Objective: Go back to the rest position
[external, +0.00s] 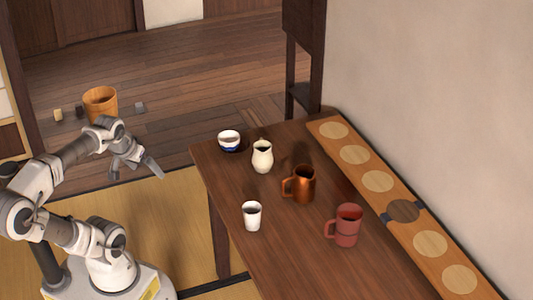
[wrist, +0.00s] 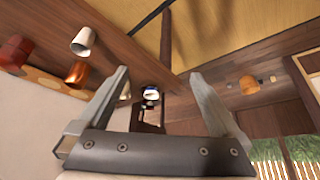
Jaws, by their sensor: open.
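My gripper (external: 136,170) is open and empty. It hangs in the air left of the table, over the tatami side, with my arm bent back above my base. In the wrist view its two fingers (wrist: 160,88) are spread wide apart with nothing between them in their grip. The wooden table (external: 225,190) stands to the right of my arm, apart from the gripper.
On the table are a blue-white bowl (external: 229,141), a cream pitcher (external: 262,157), a copper mug (external: 303,184), a white cup (external: 252,216) and a red mug (external: 346,226). A long board with round discs (external: 345,143) lies along the wall. A wooden bucket (external: 100,103) stands behind my arm.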

